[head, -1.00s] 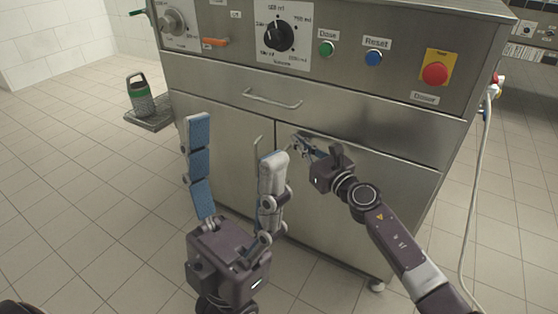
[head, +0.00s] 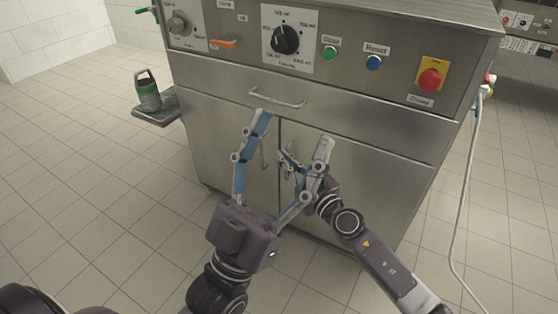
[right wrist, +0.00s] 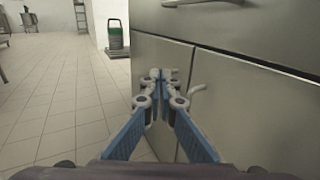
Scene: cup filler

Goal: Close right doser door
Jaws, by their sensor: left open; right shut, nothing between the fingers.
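The right doser door (head: 375,190) is the right-hand steel door under the drawer; it looks flush or nearly flush, and I cannot tell whether it is fully shut. My left gripper (head: 294,126) is open and empty before the doors, partly covering the right gripper and door.
The left door (head: 215,140) looks shut, with its handle (head: 264,152) near the seam. Above are a drawer handle (head: 277,98) and a control panel with a red button (head: 430,79). A green-grey container (head: 147,92) stands on a side shelf (head: 158,116). A cable (head: 462,200) hangs right.

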